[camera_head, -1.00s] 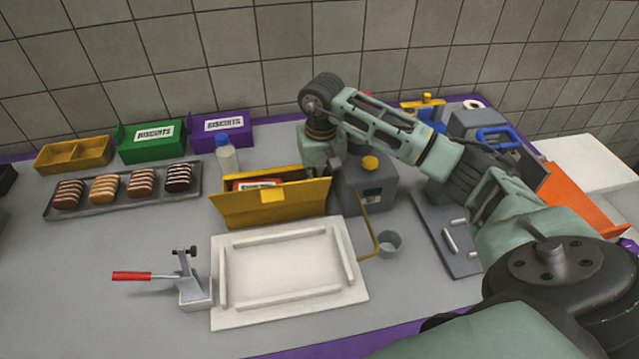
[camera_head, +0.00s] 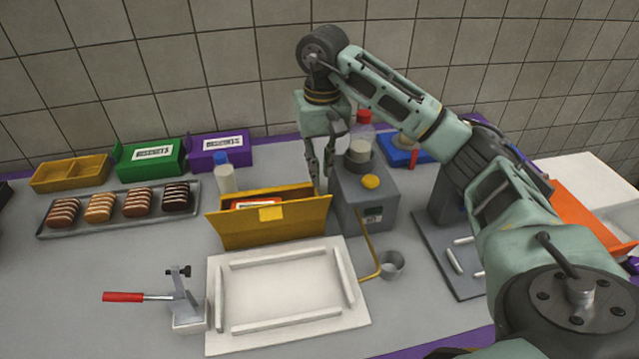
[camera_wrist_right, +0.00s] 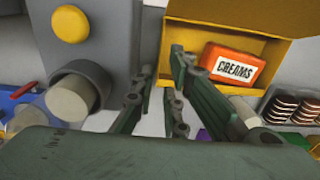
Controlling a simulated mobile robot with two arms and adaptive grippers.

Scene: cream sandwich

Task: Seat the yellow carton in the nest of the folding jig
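The yellow carton (camera_head: 286,221) stands upright and open-topped just behind the folding jig, a white plate (camera_head: 232,338) with raised rails around a bare rectangular nest (camera_head: 287,288). The carton's front panel reaches the jig's back edge; I cannot tell whether they touch. An orange pack marked CREAMS (camera_wrist_right: 233,67) lies inside the carton (camera_wrist_right: 232,22). My right gripper (camera_head: 323,184) is above the carton's right end. In the right wrist view its fingers (camera_wrist_right: 162,62) are apart, with nothing seen held between them. My left gripper is not in view.
A red-handled clamp (camera_head: 187,312) stands at the jig's left. A grey machine (camera_head: 366,200) with a yellow button and a bent yellow rod is close to the carton's right. A biscuit tray (camera_head: 120,223), green box (camera_head: 150,160) and purple box (camera_head: 220,148) are at the back left.

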